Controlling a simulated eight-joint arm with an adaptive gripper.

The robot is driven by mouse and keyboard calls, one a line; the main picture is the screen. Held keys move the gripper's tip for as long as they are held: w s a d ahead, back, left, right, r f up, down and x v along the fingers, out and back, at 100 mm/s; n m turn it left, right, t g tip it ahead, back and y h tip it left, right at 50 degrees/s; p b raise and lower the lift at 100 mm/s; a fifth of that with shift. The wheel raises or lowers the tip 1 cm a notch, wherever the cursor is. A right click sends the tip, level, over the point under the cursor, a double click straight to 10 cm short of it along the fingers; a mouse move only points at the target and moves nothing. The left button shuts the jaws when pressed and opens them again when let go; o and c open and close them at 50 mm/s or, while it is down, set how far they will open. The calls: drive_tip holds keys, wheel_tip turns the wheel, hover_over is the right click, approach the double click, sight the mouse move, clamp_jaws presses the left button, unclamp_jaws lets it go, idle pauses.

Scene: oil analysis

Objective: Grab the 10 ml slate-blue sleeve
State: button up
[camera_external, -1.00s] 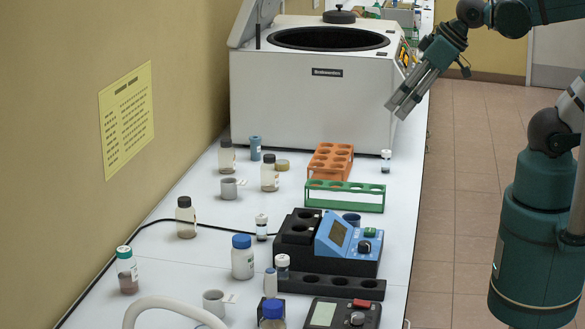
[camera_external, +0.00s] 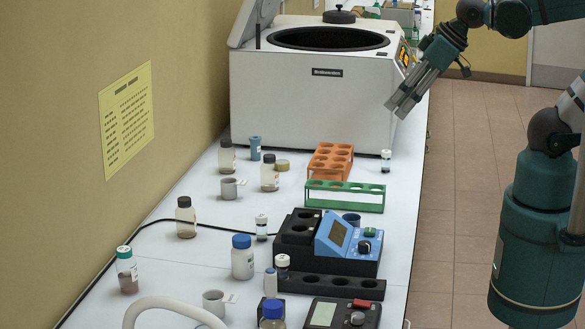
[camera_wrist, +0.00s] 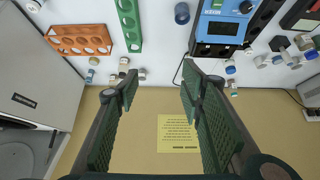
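A slate-blue cylinder (camera_external: 255,148) stands upright near the wall, in front of the centrifuge, and shows small in the wrist view (camera_wrist: 89,76). A wider dark-blue cylinder (camera_external: 351,219) stands behind the blue-fronted instrument, partly hidden by it; it also shows in the wrist view (camera_wrist: 182,13). No volume mark is readable on either, so I cannot tell which is the 10 ml sleeve. My gripper (camera_external: 398,106) hangs high by the centrifuge's right front corner, well away from both cylinders. In the wrist view its fingers (camera_wrist: 159,84) are apart with nothing between them.
The white centrifuge (camera_external: 315,105) has its lid raised. An orange rack (camera_external: 331,160) and green rack (camera_external: 345,197) stand right of the wall-side cylinder. Brown-capped bottles (camera_external: 227,157) (camera_external: 270,175) flank it closely. The blue-fronted instrument (camera_external: 347,238) stands nearer the camera. Bench between the bottles is partly clear.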

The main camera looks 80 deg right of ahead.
drive_tip(key=shift+w, duration=0.1)
drive_tip(key=w+d+r+m+g+h, duration=0.1)
drive_tip(key=w+d+r+m, duration=0.15)
drive_tip(key=w, duration=0.35)
drive_tip(key=w+d+r+m+g, duration=0.1)
drive_tip(key=w+d+r+m, duration=0.1)
drive_tip(key=w+d, duration=0.35)
drive_tip(key=m+g+h, duration=0.3)
drive_tip(key=m+g, duration=0.3)
drive_tip(key=m, duration=1)
hover_over(253, 139)
drive_tip(key=a, duration=0.1)
wheel_tip(253, 139, down, 25)
drive_tip(key=shift+w+f, duration=0.1)
drive_tip(key=shift+f, duration=0.05)
drive_tip(key=shift+x, duration=1.15)
drive_tip(key=shift+f, duration=0.1)
